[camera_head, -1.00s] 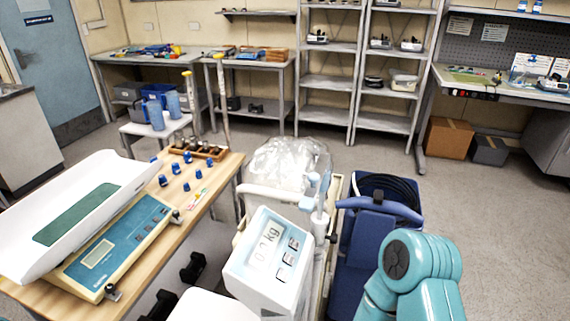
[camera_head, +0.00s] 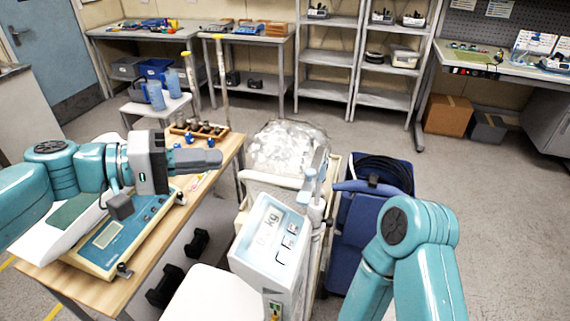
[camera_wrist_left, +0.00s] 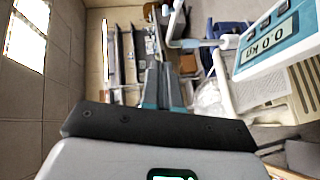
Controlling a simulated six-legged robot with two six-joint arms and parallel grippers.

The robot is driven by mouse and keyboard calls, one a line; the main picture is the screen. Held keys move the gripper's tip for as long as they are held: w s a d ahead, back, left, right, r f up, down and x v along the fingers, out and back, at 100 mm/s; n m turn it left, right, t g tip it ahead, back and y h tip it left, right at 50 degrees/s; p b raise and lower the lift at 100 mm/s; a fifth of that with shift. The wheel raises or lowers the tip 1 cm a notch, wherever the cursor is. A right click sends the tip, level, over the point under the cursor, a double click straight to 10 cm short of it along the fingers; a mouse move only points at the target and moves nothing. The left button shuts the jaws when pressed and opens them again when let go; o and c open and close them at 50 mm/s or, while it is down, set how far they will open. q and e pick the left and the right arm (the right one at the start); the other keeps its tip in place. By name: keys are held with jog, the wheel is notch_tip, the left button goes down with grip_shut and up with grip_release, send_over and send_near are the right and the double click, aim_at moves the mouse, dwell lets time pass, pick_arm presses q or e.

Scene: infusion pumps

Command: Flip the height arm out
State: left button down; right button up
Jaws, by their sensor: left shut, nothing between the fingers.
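A chair scale with a tilted display head (camera_head: 270,240) stands in the middle of the head view. A pale post (camera_head: 317,212) rises beside the head, with a light-blue piece (camera_head: 311,178) upright near its top that looks like the folded height arm. My left gripper (camera_head: 215,159) is shut and empty, pointing right above the wooden table, apart from and left of the post. Its fingers also show in the wrist view (camera_wrist_left: 162,85). My right gripper is out of view.
A baby scale (camera_head: 120,235) lies on the wooden table (camera_head: 150,275) under my left arm, with weights in a wooden block (camera_head: 200,133) behind. A plastic-covered item (camera_head: 288,150) and a blue chair (camera_head: 362,235) stand near the post. Open floor lies at right.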

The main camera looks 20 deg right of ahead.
pick_arm(q)
jog(key=p, duration=0.3)
send_near(314, 173)
jog(key=w+d, duration=0.3)
jog(key=w, duration=0.2)
jog(key=s+d, duration=0.1)
jog(key=s+d+f, duration=0.1)
jog(key=shift+s+d+f+p, duration=0.1)
jog(key=shift+s+d+p, duration=0.2)
jog(key=shift+p, duration=0.1)
jog(key=shift+a, duration=0.1)
